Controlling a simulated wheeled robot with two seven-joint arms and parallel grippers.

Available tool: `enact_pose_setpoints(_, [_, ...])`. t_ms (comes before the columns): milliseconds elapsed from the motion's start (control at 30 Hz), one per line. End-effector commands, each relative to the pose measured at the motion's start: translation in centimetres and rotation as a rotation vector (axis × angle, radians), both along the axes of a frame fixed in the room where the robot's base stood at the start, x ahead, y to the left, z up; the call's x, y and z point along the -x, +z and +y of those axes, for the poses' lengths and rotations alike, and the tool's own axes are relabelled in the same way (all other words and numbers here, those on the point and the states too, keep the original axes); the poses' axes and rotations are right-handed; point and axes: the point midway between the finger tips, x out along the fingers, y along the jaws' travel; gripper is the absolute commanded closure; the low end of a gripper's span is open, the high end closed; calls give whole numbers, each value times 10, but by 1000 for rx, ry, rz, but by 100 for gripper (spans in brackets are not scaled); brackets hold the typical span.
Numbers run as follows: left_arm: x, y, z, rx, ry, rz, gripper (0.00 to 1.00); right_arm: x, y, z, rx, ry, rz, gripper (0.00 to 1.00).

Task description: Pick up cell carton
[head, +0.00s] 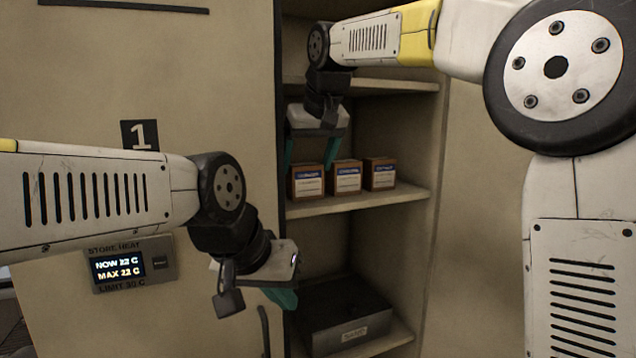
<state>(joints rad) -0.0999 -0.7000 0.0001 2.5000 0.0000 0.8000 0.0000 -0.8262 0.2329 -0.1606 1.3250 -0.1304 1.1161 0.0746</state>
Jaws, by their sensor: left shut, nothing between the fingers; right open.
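Three small brown cartons with white and blue labels stand in a row on the middle shelf: a left carton (307,183), a middle carton (346,178) and a right carton (380,174). The label text is too small to read surely. My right gripper (310,153) is open above the left carton, its teal fingers pointing down. One finger is near the left carton's left side, the other near the gap before the middle carton. I cannot tell whether they touch. My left gripper (283,297) is shut and empty, lower down in front of the cabinet.
The middle shelf (390,198) sits in an open cabinet, with an upper shelf (400,88) above it. A dark labelled box (345,318) is on the lower shelf. A heat display panel (133,264) and a number 1 sign (140,135) are at the left.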

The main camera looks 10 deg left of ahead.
Motion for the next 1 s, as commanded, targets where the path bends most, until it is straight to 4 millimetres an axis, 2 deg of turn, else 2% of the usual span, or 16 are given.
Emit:
enact_pose_setpoints(333, [0, 0, 0, 0, 0, 0, 100, -22, -41, 11, 2, -1, 2, 22])
enact_pose_setpoints(633, [0, 0, 0, 0, 0, 0, 100, -25, -44, 13, 0, -1, 0, 22])
enact_pose_setpoints(933, [0, 0, 0, 0, 0, 0, 100, -25, -44, 12, 0, -1, 0, 81])
enact_pose_setpoints(1000, [0, 0, 0, 0, 0, 0, 100, -25, -43, 12, -2, -1, -1, 85])
